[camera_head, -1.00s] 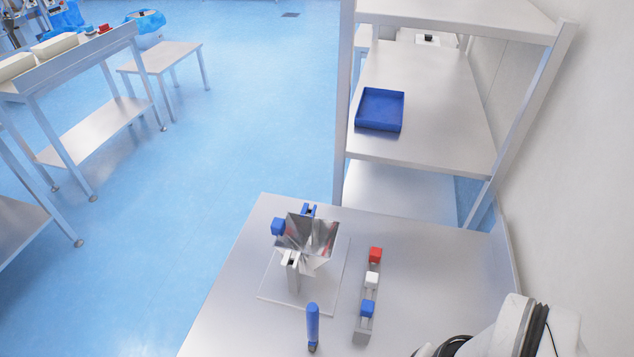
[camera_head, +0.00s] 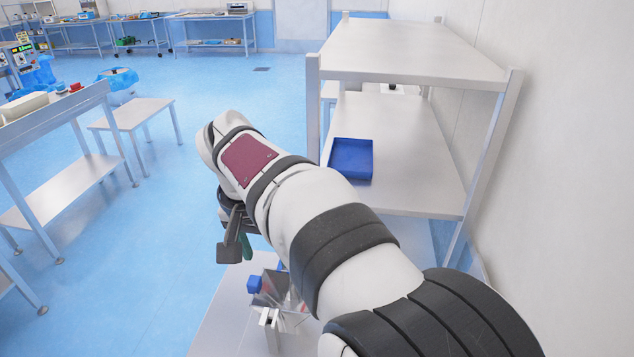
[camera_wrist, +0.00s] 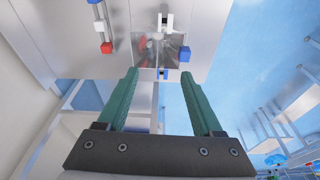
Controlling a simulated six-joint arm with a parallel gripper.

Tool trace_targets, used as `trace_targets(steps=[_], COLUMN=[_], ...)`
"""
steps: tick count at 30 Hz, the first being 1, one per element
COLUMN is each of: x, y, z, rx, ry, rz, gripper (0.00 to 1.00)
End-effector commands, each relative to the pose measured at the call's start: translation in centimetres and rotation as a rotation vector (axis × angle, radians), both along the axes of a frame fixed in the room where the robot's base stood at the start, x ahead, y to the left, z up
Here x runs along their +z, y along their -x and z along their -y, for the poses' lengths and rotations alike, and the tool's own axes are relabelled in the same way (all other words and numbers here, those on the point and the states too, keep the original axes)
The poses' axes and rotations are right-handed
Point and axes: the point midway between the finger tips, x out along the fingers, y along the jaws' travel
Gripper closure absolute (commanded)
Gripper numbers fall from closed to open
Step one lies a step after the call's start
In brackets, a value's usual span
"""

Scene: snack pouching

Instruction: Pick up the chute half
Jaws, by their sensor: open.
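The shiny metal chute (camera_head: 293,317) stands on the table at the lower middle of the head view, partly hidden by my arm. A blue block (camera_head: 254,284) and a white clip (camera_head: 268,317) sit at its edges. In the wrist view the chute (camera_wrist: 152,50) lies beyond my fingertips, with a blue block (camera_wrist: 185,54) at its right, a small blue piece at its near edge and a white clip (camera_wrist: 165,20) at its far side. I cannot tell where its halves part. My gripper (camera_wrist: 160,74) is open and empty, its green fingers pointing towards the chute, apart from it.
A holder with a red block (camera_wrist: 106,48) and a white block (camera_wrist: 99,25) lies left of the chute in the wrist view. A blue tray (camera_head: 351,160) sits on the metal shelf rack (camera_head: 415,185) behind the table. Open blue floor is left of the table.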

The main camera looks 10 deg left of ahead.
Motion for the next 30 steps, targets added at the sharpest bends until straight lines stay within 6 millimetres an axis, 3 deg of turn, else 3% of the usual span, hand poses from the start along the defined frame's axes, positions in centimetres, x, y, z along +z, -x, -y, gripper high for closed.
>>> trace_targets(steps=[1, 2, 5, 15, 20, 25, 30], x=[-0.4, -0.6, -1.4, -9.7, -11.7, -15.1, -16.0], y=[-0.6, -0.8, -1.3, -3.6, -4.1, -4.9, -5.2], z=[-2.7, -3.8, -5.6, -5.6, -5.6, -5.7, -5.7], rx=[0.030, 0.040, 0.056, 0.054, 0.054, 0.054, 0.054], ry=[0.005, 0.005, 0.006, 0.005, 0.004, 0.004, 0.001], rz=[0.021, 0.032, 0.052, 0.050, 0.051, 0.050, 0.052], gripper=[0.32, 0.32, 0.32, 0.32, 0.32, 0.32, 0.32])
